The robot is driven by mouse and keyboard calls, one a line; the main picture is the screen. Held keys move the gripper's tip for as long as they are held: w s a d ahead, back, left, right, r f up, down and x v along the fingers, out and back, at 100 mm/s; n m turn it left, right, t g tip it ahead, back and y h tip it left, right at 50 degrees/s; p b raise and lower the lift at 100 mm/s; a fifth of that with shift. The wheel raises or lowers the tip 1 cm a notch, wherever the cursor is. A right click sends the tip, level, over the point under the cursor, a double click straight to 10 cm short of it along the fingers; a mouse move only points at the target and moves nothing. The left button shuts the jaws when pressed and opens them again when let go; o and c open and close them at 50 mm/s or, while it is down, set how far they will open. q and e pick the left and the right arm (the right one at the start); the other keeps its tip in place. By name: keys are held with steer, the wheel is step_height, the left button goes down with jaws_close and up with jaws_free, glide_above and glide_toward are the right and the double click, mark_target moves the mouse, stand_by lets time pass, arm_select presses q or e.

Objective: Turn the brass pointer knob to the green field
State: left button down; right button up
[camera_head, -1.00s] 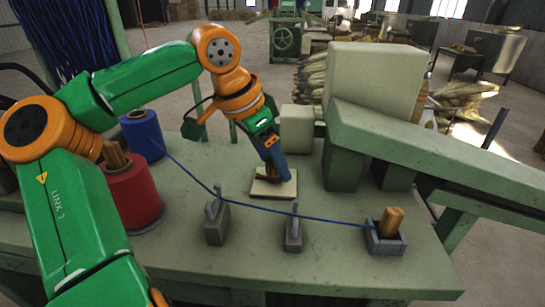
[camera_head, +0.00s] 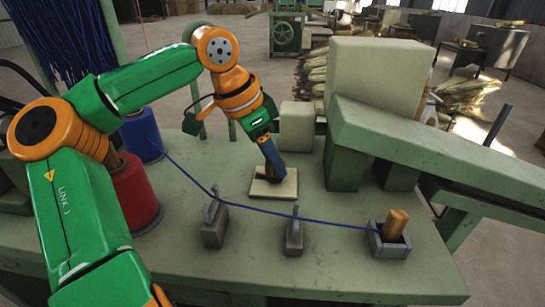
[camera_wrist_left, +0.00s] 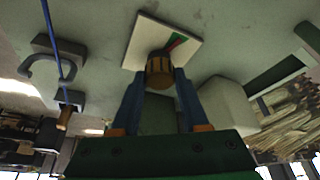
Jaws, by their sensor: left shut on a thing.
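The brass pointer knob (camera_wrist_left: 160,72) sits on a square cream plate (camera_head: 287,188) on the bench. The plate (camera_wrist_left: 145,38) carries a dial with a red field (camera_wrist_left: 173,46) and a green field (camera_wrist_left: 181,37), partly hidden by the knob. My left gripper (camera_head: 274,172) reaches down to the plate. In the left wrist view its two blue fingers (camera_wrist_left: 160,80) are shut on the knob, one on each side. Where the pointer aims is hard to tell. My right gripper is in neither view.
A blue cord (camera_head: 330,222) runs from the blue spool (camera_head: 143,137) past two grey hook guides (camera_head: 215,228) to a small grey box with a wooden peg (camera_head: 396,224). A red spool (camera_head: 135,190) stands left; a green machine beam (camera_head: 420,145) lies right.

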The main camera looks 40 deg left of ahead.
arm_select(q)
steer(key=shift+c, duration=2.1)
jaws_free()
steer(key=shift+r, duration=0.1)
steer(key=d+v, duration=0.1)
steer(key=v, duration=0.6)
steer(key=shift+a, duration=0.45)
